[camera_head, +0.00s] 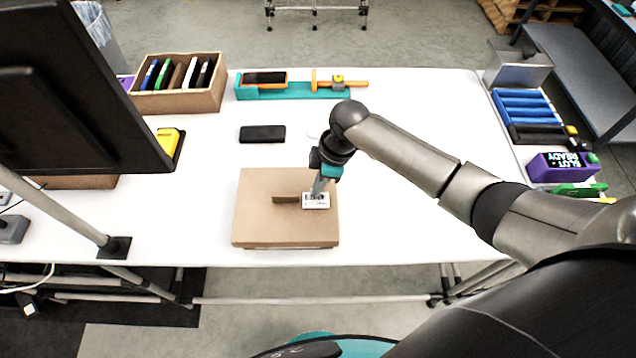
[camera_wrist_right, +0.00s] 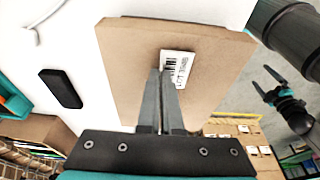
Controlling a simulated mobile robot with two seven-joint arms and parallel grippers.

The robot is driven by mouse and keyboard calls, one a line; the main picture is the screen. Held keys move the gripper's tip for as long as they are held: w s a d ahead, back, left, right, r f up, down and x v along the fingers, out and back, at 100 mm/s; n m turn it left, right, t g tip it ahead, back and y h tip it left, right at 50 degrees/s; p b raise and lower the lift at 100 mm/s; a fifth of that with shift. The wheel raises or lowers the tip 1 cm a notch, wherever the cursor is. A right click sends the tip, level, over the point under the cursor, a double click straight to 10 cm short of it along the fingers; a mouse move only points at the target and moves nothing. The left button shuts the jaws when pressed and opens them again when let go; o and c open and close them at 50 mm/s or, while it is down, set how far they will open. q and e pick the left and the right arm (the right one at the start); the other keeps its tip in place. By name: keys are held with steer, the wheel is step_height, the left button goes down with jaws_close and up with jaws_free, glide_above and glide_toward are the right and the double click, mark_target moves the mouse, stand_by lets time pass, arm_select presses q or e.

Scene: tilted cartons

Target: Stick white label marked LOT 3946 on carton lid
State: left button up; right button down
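The brown carton (camera_head: 262,220) sits at the front of the white table, its flat lid facing up. The white label (camera_head: 316,201), with a barcode and small print I cannot fully read, is at the right part of the lid. It also shows in the right wrist view (camera_wrist_right: 177,68), at the fingertips. My right gripper (camera_head: 318,190) is over the lid with its fingers closed together on the label's edge. I cannot tell whether the label touches the lid. My left gripper (camera_wrist_right: 266,84) shows in the right wrist view, open and empty, away from the carton.
A black flat object (camera_head: 262,134) lies behind the carton. A box of upright coloured items (camera_head: 180,100) and a teal tray (camera_head: 300,91) stand at the back. A dark monitor (camera_head: 75,90) blocks the left. Blue bins (camera_head: 525,105) and a purple device (camera_head: 562,167) are right.

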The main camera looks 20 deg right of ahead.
steer(key=shift+f, duration=0.25)
stand_by(0.6)
steer(key=c, duration=1)
jaws_free()
steer(key=a+p+v, duration=0.1)
steer(key=p+v, duration=0.6)
steer(key=v, duration=1.4)
steer(key=shift+w+r, duration=0.2)
steer(key=shift+w, duration=0.05)
steer(key=shift+a, duration=0.1)
